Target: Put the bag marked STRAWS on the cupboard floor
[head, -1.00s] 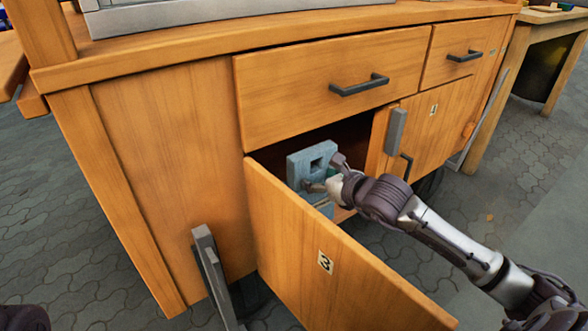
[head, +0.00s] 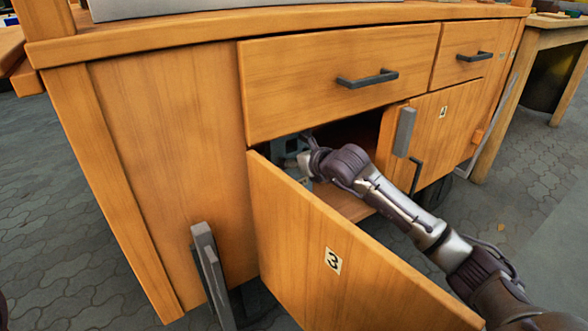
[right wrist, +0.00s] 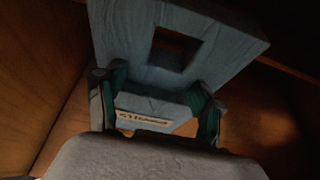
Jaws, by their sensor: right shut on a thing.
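The blue-grey bag (right wrist: 190,50), with a square hole in its upper part and a small pale label (right wrist: 143,117), is between the fingers of my right gripper (right wrist: 156,112). The label's print is too small to read surely. In the head view my right gripper (head: 308,162) is shut on the bag inside the open cupboard, and the gripper and door hide most of the bag. A strip of the cupboard floor (head: 345,203) shows behind the door. I cannot tell whether the bag touches it. My left gripper is not in view.
The open door marked 3 (head: 300,235) stands out in front of the cupboard, left of my right arm. A closed door (head: 450,120) with a handle is to the right. A drawer (head: 330,80) is above the opening. Dark wooden walls (right wrist: 40,70) are close around the bag.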

